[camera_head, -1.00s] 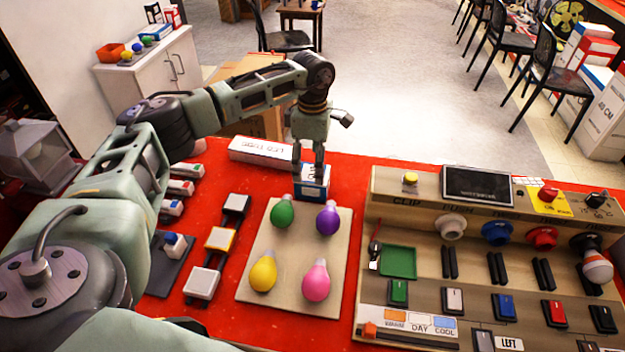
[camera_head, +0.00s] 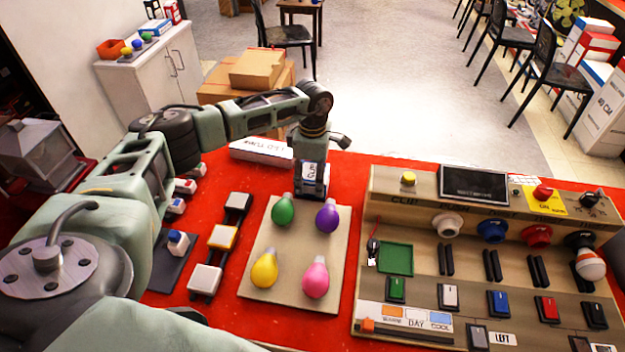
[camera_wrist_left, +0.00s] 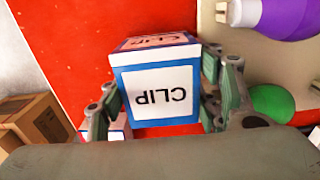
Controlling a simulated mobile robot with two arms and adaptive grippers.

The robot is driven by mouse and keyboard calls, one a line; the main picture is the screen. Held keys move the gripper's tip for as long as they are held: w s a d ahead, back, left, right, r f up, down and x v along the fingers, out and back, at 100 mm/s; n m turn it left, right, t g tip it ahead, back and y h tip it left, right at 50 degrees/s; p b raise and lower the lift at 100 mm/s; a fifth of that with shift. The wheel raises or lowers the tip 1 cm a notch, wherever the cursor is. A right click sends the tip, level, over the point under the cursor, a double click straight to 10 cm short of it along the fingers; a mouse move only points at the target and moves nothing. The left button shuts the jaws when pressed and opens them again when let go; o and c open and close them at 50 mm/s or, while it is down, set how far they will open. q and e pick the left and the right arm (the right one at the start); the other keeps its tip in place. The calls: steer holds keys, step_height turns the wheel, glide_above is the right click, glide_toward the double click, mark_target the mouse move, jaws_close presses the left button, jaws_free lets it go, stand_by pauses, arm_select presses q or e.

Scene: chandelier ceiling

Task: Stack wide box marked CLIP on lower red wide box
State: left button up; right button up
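The box marked CLIP (camera_head: 313,172) is white and blue, behind the purple bulb in the head view. In the left wrist view the CLIP box (camera_wrist_left: 156,88) shows its label upside down, between the two fingers. My left gripper (camera_head: 311,160) points down, its fingers on both sides of this box. Whether the box is clear of the table is hard to tell. Red-and-white boxes (camera_head: 592,45) are stacked on the floor at the far right, and a small red-and-white box (camera_head: 172,12) stands on the cabinet. I cannot tell which is the lower red wide box. My right gripper is out of view.
A long white box (camera_head: 262,151) lies just left of my left gripper. A board with several bulbs (camera_head: 253,228) lies in front. A switch console (camera_head: 375,190) fills the table's right. A cabinet (camera_head: 150,75) and cardboard boxes (camera_head: 257,68) stand behind the red table.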

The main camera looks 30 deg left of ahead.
mark_target(313, 171)
arm_select(q)
steer(key=c, duration=0.7)
step_height(313, 171, up, 10)
steer(key=shift+r+b, duration=0.1)
steer(key=shift+b, duration=1.1)
steer(key=s+d+m, duration=0.2)
steer(key=d+m, duration=0.1)
steer(key=s+d+m, duration=0.3)
steer(key=d+m, duration=0.1)
steer(key=s+d+m, duration=0.3)
steer(key=m, duration=0.1)
steer(key=shift+s+d+r, duration=0.2)
steer(key=shift+d+r, duration=0.05)
steer(key=shift+r, duration=0.05)
steer(key=s+d+m, duration=0.2)
steer(key=s+m, duration=0.2)
steer(key=s+d+m, duration=0.2)
steer(key=s+m, duration=0.1)
steer(key=s, duration=0.1)
steer(key=s+d+r+m, duration=0.1)
steer(key=s+d+m, duration=0.1)
steer(key=s+m, duration=0.2)
steer(key=shift+s+m, duration=0.3)
